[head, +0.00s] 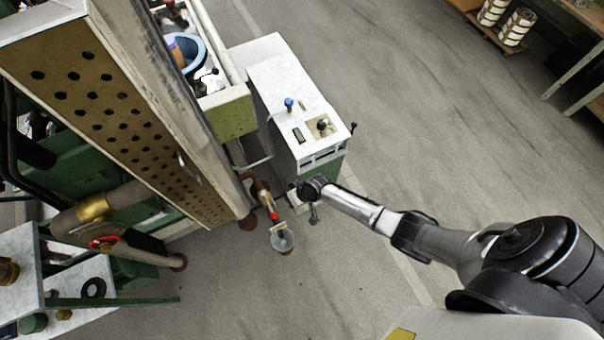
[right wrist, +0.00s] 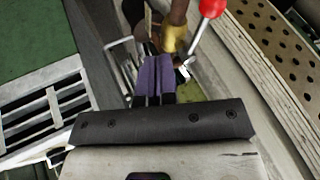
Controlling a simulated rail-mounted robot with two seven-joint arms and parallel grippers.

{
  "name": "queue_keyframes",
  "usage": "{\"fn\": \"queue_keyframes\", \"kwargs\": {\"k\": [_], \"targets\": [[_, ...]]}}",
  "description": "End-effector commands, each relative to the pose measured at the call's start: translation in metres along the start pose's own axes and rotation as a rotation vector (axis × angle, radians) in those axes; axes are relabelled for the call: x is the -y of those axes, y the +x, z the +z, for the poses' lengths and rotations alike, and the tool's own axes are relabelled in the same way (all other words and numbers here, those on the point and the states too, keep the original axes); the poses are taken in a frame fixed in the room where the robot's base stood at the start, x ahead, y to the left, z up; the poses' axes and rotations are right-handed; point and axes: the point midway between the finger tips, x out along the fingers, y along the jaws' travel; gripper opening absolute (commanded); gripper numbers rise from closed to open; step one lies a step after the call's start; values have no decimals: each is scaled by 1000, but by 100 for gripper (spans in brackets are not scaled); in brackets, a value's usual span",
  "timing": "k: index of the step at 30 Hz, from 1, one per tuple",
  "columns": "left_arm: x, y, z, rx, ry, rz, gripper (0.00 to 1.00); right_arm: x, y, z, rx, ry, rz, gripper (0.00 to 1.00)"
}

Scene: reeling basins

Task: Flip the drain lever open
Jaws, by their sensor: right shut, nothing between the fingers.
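The drain lever (right wrist: 205,28) has a red ball knob and a thin metal shaft. In the right wrist view it slants from a brass valve (right wrist: 174,36) on a brown pipe, just beyond and to the right of my fingertips. In the head view the red knob (head: 274,216) shows at the low end of the drain pipe (head: 253,181). My right gripper (right wrist: 154,68) has its purple fingers together and empty, close to the valve. Contact with the lever cannot be made out. In the head view my right wrist mostly hides the fingers. My left gripper is not in view.
A small bucket (head: 282,241) stands on the floor below the drain. A white-topped green cabinet (head: 292,90) with knobs stands behind my wrist. The perforated basin panel (head: 115,110) rises at left.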

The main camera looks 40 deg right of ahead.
Motion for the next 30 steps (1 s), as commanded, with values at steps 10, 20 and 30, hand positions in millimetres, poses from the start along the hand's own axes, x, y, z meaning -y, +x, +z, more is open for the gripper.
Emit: {"fn": "queue_keyframes", "kwargs": {"k": [10,20,30], "targets": [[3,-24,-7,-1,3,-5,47,3,-62,2,1,-2,0,0],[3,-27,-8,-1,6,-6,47,4,-79,3,1,0,0,0],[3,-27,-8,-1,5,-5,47,4,-80,2,1,0,0,0]]}}
